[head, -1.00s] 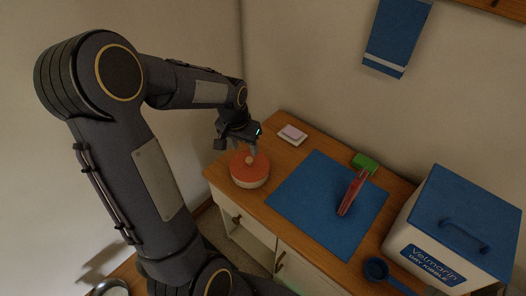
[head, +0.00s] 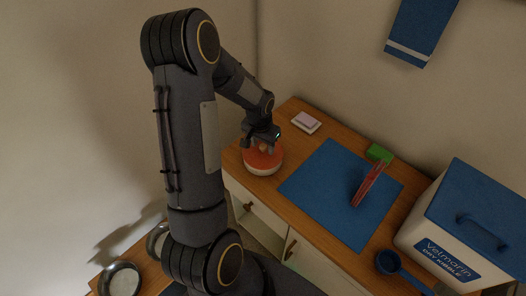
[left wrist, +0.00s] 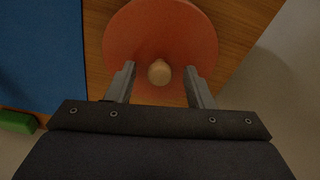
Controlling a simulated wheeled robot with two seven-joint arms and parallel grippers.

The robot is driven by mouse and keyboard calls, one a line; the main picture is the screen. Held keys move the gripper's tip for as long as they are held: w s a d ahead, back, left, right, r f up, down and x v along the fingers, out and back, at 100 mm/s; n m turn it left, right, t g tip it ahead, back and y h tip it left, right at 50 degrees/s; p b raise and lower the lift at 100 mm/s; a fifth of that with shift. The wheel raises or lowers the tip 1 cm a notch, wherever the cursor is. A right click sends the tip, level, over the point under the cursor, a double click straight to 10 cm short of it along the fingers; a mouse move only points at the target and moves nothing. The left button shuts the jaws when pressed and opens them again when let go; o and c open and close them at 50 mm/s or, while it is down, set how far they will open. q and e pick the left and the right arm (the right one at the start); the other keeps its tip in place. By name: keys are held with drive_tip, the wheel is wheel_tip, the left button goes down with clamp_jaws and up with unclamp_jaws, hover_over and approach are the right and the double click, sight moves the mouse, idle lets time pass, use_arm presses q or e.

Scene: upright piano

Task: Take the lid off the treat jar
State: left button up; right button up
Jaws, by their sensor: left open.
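The treat jar (head: 262,170) stands at the left end of the wooden counter, a low pale round jar. Its orange-red lid (head: 256,159) is on it. In the left wrist view the round lid (left wrist: 135,40) fills the top middle, with a pale wooden knob (left wrist: 159,72) at its centre. My left gripper (head: 264,147) is right above the lid. In the left wrist view the open fingers (left wrist: 164,76) stand on either side of the knob, with gaps between them and it. My right gripper is not in view.
A blue mat (head: 325,187) lies right of the jar, with a red object (head: 368,184) on it. A green block (head: 379,153), a pink-white block (head: 306,121), a blue scoop (head: 389,262) and a kibble bin (head: 425,235) are also on the counter.

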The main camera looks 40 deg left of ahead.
use_arm(q)
drive_tip(key=shift+c, duration=0.5)
clamp_jaws()
